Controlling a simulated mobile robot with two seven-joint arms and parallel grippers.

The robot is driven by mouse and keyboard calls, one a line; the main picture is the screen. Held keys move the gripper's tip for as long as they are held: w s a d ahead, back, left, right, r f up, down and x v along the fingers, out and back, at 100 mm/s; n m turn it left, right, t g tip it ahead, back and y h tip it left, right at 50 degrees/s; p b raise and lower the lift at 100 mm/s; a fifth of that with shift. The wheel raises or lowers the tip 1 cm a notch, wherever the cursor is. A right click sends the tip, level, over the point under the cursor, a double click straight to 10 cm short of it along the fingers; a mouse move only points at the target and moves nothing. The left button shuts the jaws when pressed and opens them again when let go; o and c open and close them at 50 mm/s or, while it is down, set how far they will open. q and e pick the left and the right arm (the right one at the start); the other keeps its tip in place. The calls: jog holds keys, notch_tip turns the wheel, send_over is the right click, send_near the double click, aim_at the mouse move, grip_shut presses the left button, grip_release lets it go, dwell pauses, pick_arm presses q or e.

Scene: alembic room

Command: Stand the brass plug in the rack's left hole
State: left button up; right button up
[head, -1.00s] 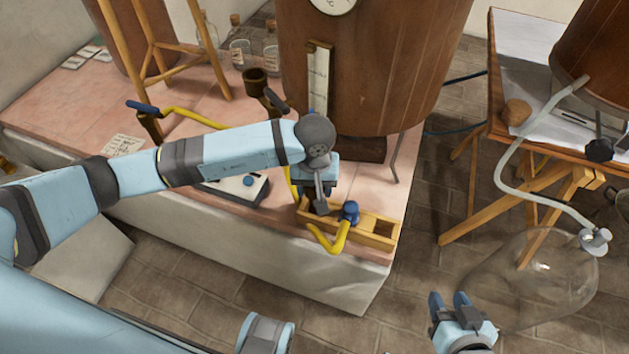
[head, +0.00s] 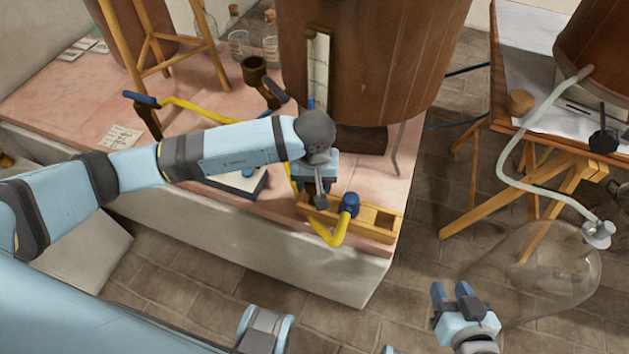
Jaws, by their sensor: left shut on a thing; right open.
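The wooden rack (head: 385,222) sits at the front right edge of the pink-topped bench in the head view. Its right part shows a recess; its left part is mostly covered by my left gripper. My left gripper (head: 320,203) points down over the left part of the rack and is shut. The brass plug cannot be made out; what the jaws hold is hidden by the gripper itself. I cannot tell whether it is in the left hole. My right gripper (head: 451,292) is open and empty, over the floor to the right of the bench.
A yellow hose (head: 336,238) with a blue end (head: 350,204) hangs over the rack's front, close beside my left gripper. A large wooden vat (head: 375,70) stands behind. A glass vessel (head: 535,275) is right of my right gripper. A trestle table (head: 540,130) stands farther right.

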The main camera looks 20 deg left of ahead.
pick_arm(q)
jog(key=shift+f+b, duration=0.35)
jog(key=shift+f, duration=0.05)
pick_arm(e)
jog(key=shift+f, duration=0.35)
dwell(0.3)
pick_arm(q)
jog(key=shift+f+b, duration=0.55)
dwell(0.8)
